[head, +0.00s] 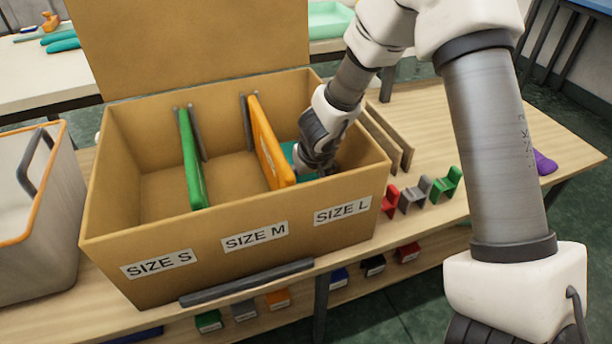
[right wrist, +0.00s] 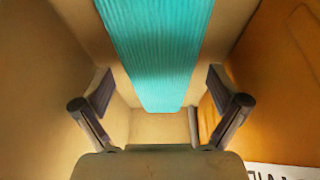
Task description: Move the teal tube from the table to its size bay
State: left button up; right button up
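The teal tube (right wrist: 160,50) is ribbed and fills the upper middle of the right wrist view. In the head view a bit of teal (head: 290,152) shows in the SIZE L bay, beside the orange divider; the rest is hidden by my gripper and the box wall. My right gripper (head: 312,165) reaches down into the SIZE L bay. In the right wrist view its two fingers (right wrist: 160,112) are spread wide, with a gap on each side of the tube. My left gripper is not in view.
The cardboard box (head: 205,240) has SIZE S, M and L bays split by a green divider (head: 190,160) and an orange divider (head: 268,140). Red, grey and green clips (head: 412,198) stand right of it. A grey bin (head: 40,225) is at left.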

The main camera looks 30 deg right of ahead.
jog(key=shift+r, duration=0.15)
jog(key=p+v, duration=0.5)
jog(key=v, duration=0.2)
jog(key=shift+r, duration=0.25)
jog(key=shift+s+r, duration=0.1)
jog(key=shift+s, duration=0.05)
